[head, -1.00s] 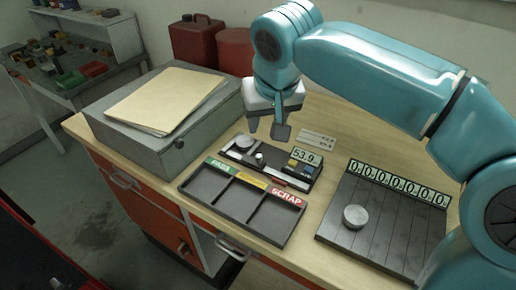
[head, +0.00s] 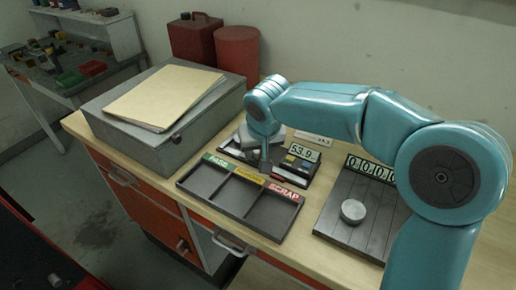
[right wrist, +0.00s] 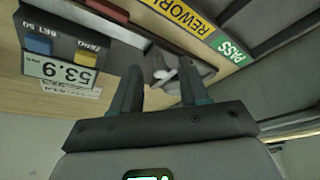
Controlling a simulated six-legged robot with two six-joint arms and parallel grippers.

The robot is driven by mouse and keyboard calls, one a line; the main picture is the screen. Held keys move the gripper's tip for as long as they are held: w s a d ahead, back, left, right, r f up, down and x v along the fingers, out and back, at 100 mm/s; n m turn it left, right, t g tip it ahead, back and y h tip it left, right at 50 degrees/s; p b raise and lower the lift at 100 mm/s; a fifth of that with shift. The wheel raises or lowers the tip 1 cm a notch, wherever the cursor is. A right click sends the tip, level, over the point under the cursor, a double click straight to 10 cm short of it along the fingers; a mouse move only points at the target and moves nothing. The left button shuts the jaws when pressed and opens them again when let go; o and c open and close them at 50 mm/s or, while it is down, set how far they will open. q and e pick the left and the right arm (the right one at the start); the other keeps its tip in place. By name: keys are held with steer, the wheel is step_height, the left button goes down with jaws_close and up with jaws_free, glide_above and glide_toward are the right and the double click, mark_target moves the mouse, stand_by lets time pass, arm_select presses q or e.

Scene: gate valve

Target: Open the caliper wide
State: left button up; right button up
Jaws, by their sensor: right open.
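The caliper is a dark flat fixture on the bench with a 53.9 display (head: 303,152) and coloured buttons; its left part is largely hidden behind my right gripper (head: 265,160). In the right wrist view the display (right wrist: 60,71) shows upside down at left. My right gripper (right wrist: 158,88) is open, low over the caliper. A pale knob (right wrist: 166,74) and a grey round part show between and beyond its fingers. I cannot tell whether the fingers touch the knob. My left gripper is not in view.
A sorting tray (head: 238,196) marked pass, rework and scrap stands in front of the caliper. To the right a slatted dark plate (head: 340,222) bears a silver disc (head: 353,211) and a counter. A grey box (head: 155,125) with a folder stands at left.

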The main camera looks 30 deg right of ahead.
steer(key=shift+w, duration=0.1)
jaws_close()
steer(key=shift+s+d+f+b, duration=0.2)
steer(key=shift+s+d+b, duration=0.2)
steer(key=shift+s+b, duration=0.25)
steer(key=shift+s+d+r, duration=0.1)
steer(key=shift+s+r, duration=0.05)
steer(key=shift+s, duration=0.05)
steer(key=shift+r, duration=0.1)
jaws_free()
steer(key=shift+w, duration=0.1)
